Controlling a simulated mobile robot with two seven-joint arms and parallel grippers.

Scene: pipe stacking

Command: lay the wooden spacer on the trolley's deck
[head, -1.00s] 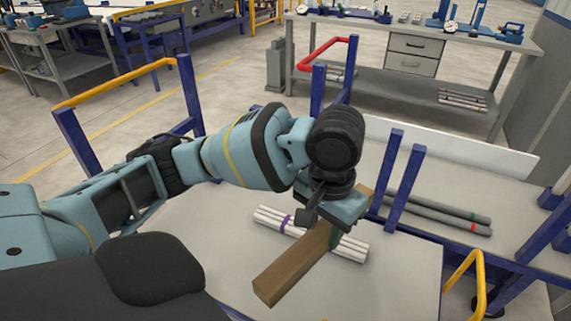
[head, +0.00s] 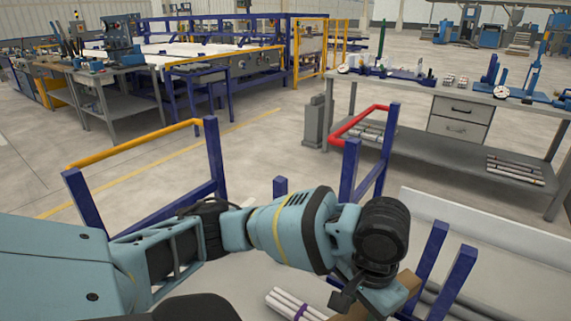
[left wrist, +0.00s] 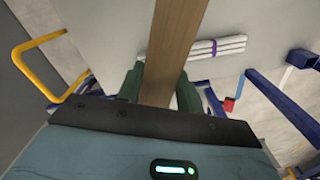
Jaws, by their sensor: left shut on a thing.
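My left gripper (head: 374,298) is shut on the wooden spacer (head: 408,283), a long brown bar. In the left wrist view, both fingers of the gripper (left wrist: 160,88) press the sides of the spacer (left wrist: 174,40). The trolley's deck (head: 240,288) is a light grey surface under my left arm; it also shows in the left wrist view (left wrist: 100,25). A bundle of white pipes with a purple band (head: 288,302) lies on it. The spacer passes above and in front of this bundle (left wrist: 232,43). The near end of the spacer is cut off in the head view. My right gripper is not in view.
Blue posts (head: 427,252) stand to the right of my gripper, and a post with a yellow rail (head: 140,143) stands at the left. A red rail (head: 362,120) is behind. A grey workbench (head: 450,90) stands at the back right.

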